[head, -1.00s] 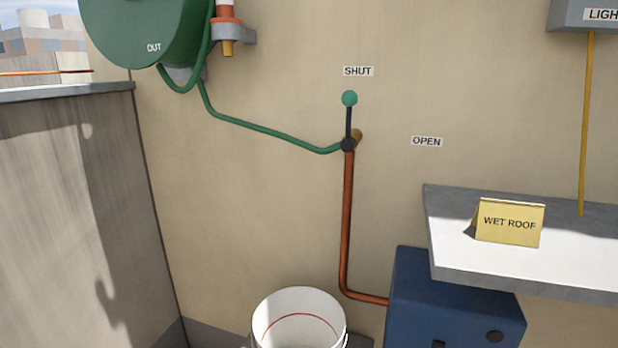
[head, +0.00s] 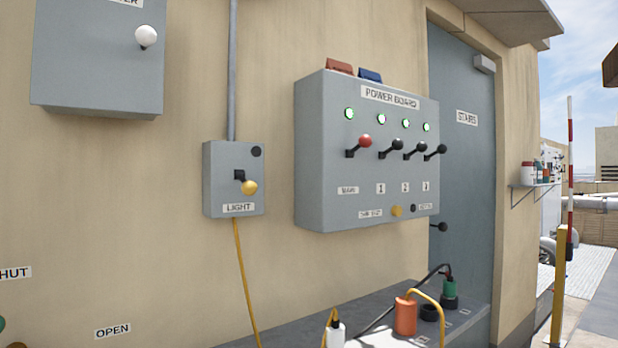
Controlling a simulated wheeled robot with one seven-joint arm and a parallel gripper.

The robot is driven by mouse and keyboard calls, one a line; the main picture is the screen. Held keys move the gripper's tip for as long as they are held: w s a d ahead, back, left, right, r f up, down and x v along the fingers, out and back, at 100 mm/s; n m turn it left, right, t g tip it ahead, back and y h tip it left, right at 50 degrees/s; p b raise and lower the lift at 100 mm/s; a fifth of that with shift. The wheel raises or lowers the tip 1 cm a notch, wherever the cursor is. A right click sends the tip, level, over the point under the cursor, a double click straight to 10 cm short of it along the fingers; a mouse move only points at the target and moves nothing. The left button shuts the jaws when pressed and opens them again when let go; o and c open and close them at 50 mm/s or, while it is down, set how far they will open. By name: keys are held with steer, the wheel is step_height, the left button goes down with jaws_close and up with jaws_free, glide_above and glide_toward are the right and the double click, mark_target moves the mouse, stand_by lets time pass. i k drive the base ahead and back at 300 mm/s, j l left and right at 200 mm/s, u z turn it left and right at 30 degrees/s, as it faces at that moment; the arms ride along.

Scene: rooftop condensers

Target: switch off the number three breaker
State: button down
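The grey power board (head: 312,150) is on the wall right of centre in the head view. It carries a row of levers above labels. The leftmost lever has a red knob (head: 365,141) above a label that seems to read MAIN. Black-knobbed levers follow for 1 (head: 397,145) and 2 (head: 421,147). The number three breaker lever (head: 442,149) is the rightmost, above the 3 label (head: 427,186). All the levers stick out and tilt up to the right. A green lamp is lit above each, with the number three lamp (head: 426,127) at far right. My gripper is not in view.
A light switch box (head: 222,178) with a yellow knob is left of the board. Below, a grey shelf (head: 290,330) holds plugs and cables, including an orange one (head: 405,316). A STAIRS door (head: 463,200) is to the right; a striped pole (head: 570,160) stands beyond.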

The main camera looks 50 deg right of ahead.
mark_target(442, 149)
steer(key=z, duration=1.7)
